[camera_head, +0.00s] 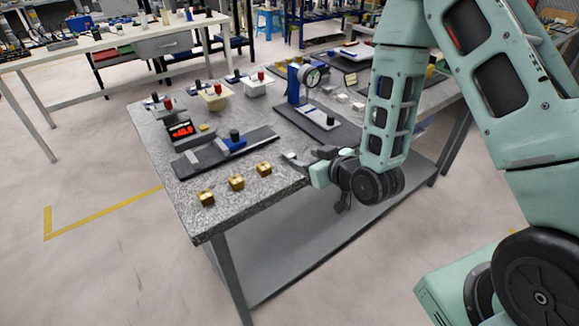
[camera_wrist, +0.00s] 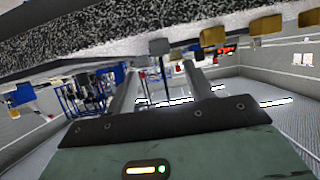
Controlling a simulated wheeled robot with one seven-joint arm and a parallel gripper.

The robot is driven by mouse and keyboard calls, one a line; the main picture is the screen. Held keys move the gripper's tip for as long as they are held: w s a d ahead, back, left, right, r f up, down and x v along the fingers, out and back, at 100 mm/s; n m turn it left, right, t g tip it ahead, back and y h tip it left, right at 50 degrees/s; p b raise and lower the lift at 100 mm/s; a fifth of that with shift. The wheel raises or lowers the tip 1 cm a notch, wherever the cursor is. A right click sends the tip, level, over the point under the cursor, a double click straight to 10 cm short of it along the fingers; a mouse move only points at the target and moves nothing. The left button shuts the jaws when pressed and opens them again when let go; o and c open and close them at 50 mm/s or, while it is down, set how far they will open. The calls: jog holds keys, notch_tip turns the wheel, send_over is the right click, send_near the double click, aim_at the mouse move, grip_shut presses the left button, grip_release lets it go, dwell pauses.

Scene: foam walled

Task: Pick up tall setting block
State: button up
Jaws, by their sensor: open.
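I cannot tell for sure which block is the tall setting block. A small grey block (camera_wrist: 159,47) appears at the table edge in the wrist view, which is upside down. It lines up between the fingertips of my gripper (camera_wrist: 162,67), with a gap before them. Three brass-coloured blocks stand in a row near the front edge of the table: left (camera_head: 206,198), middle (camera_head: 236,183) and right (camera_head: 264,168). In the head view my gripper (camera_head: 306,157) is open at the front edge, right of this row. Nothing is seen held.
The speckled table (camera_head: 225,216) also holds a dark plate with a blue fixture (camera_head: 233,143), a red-digit display (camera_head: 182,130), a blue dial gauge stand (camera_head: 294,84) and several light grey blocks (camera_head: 357,106). A lower shelf (camera_head: 285,250) lies underneath. The floor at left is clear.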

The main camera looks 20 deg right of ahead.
aim_at(292, 156)
jog(key=shift+x, duration=0.95)
jog(key=shift+f+p+x, duration=0.25)
jog(key=shift+p+x, duration=0.5)
jog(key=shift+x, duration=1.55)
jog(key=shift+s+a, duration=0.1)
jog(key=c, duration=1.1)
